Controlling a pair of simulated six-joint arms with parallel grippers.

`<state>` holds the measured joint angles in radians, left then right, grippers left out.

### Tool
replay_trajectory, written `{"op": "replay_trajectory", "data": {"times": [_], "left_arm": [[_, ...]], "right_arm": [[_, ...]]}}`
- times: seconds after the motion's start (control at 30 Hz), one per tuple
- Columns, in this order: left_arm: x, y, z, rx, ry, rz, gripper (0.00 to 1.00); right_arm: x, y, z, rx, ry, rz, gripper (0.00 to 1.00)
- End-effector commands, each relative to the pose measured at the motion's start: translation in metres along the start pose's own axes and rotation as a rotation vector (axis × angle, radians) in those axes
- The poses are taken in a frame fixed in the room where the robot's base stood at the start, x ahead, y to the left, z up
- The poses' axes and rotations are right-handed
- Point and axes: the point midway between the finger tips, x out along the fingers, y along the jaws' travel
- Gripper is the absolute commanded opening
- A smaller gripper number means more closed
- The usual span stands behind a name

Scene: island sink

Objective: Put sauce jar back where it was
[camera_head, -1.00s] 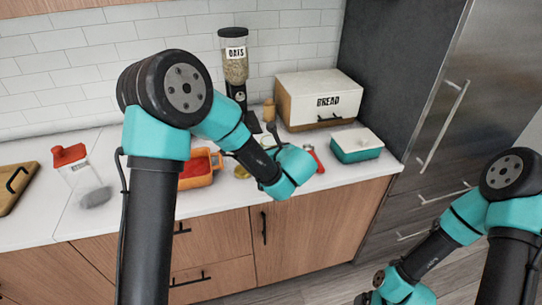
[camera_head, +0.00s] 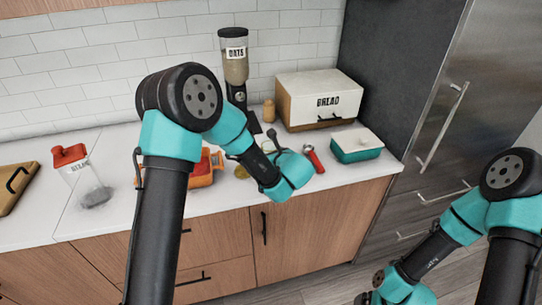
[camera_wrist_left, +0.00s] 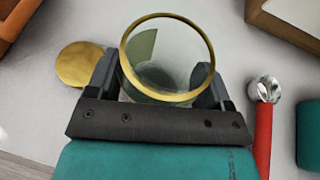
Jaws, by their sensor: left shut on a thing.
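The sauce jar is an open clear glass jar (camera_wrist_left: 150,75) with a gold rim, seen from above in the left wrist view. My left gripper (camera_wrist_left: 157,70) is shut on it, with one finger on each side. A round gold lid (camera_wrist_left: 80,64) lies on the counter, left of the jar; it shows partly in the head view (camera_head: 241,172). In the head view my left forearm hides the gripper and most of the jar. Whether the jar touches the counter, I cannot tell. My right arm hangs low at the right, and its gripper's fingers are not clear.
A red-handled utensil (camera_wrist_left: 263,140) lies right of the jar. The bread box (camera_head: 320,98), teal dish (camera_head: 356,146) and grain dispenser (camera_head: 234,65) stand around the back and right. An orange container (camera_head: 205,176) and red-lidded jar (camera_head: 78,170) are left. Bare counter lies near the front edge.

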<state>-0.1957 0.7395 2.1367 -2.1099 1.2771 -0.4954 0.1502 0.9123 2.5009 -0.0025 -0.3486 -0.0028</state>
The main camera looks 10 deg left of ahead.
Motion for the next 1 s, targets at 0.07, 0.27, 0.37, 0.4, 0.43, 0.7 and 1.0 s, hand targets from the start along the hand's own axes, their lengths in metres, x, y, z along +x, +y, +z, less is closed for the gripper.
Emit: {"op": "replay_trajectory", "data": {"times": [0.07, 0.27, 0.37, 0.4, 0.43, 0.7, 1.0], "left_arm": [[0.0, 0.0, 0.001, 0.0, -0.001, 0.0, 0.38], [0.001, 0.0, -0.003, 0.001, 0.001, 0.0, 0.75], [0.001, 0.0, -0.002, 0.0, 0.0, 0.0, 0.85], [0.001, 0.0, -0.002, 0.0, 0.0, 0.0, 0.89], [0.001, 0.0, -0.002, 0.0, 0.0, 0.0, 0.92], [0.001, 0.0, -0.002, 0.001, 0.0, 0.0, 1.0], [-0.013, -0.001, 0.0, 0.001, 0.001, -0.002, 1.0]], "right_arm": [[0.0, 0.0, 0.0, 0.0, 0.0, 0.0, 0.91], [0.0, 0.0, 0.0, 0.0, 0.0, 0.0, 0.91], [0.0, 0.0, 0.0, 0.0, 0.0, 0.0, 0.91], [0.0, 0.0, 0.0, 0.0, 0.0, 0.0, 0.91], [0.0, 0.0, 0.0, 0.0, 0.0, 0.0, 0.91], [0.0, 0.0, 0.0, 0.0, 0.0, 0.0, 0.91], [0.0, 0.0, 0.0, 0.0, 0.0, 0.0, 0.91]]}}
